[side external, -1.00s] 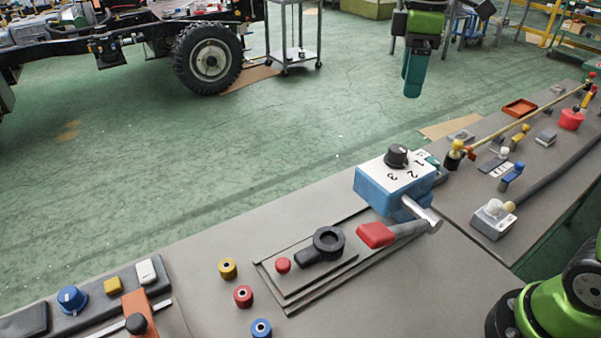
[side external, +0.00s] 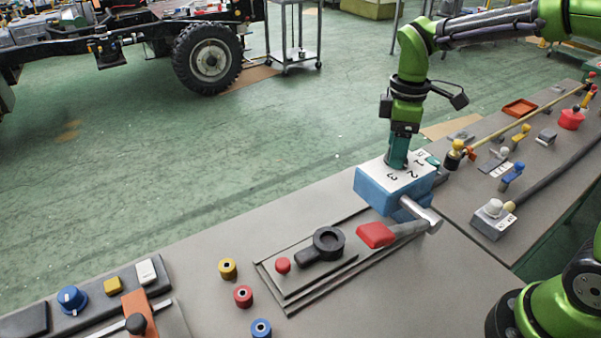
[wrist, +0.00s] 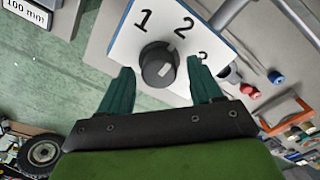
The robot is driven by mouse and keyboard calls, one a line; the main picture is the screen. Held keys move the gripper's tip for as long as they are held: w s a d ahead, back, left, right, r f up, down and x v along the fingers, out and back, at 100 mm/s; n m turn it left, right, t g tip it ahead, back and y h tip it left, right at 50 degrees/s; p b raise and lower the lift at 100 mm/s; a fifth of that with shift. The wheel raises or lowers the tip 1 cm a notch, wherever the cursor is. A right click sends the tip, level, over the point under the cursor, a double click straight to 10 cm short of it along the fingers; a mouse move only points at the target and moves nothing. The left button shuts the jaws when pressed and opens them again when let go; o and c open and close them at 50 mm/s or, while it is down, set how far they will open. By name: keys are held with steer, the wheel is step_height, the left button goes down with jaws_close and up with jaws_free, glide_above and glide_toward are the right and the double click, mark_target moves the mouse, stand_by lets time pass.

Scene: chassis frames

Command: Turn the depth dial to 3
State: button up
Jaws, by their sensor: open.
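The depth dial is a dark round knob (wrist: 158,66) on the white top of a blue box (side external: 383,192). Numbers 1, 2 and 3 are printed around it, and the 3 is partly covered by a finger in the wrist view. A light mark shows on the knob's face; I cannot tell for sure which number it points at. My gripper (wrist: 162,82) is open, with one teal finger on each side of the knob. In the side view my gripper (side external: 397,160) is right over the box top and hides the knob. I cannot tell whether the fingers touch it.
A black ring-shaped part (side external: 328,243) and coloured knobs lie on the bench nearby. A yellow rod (side external: 503,136) and several small controls stand at the right. The air above the bench's front is free.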

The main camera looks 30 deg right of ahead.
steer(key=c, duration=1)
steer(key=shift+c, duration=0.2)
steer(key=shift+m, duration=0.3)
steer(key=m, duration=0.3)
steer(key=shift+d+m, duration=0.1)
steer(key=shift+m, duration=0.2)
steer(key=shift+w+r+m, duration=0.1)
steer(key=shift+m, duration=2.2)
steer(key=o, duration=1)
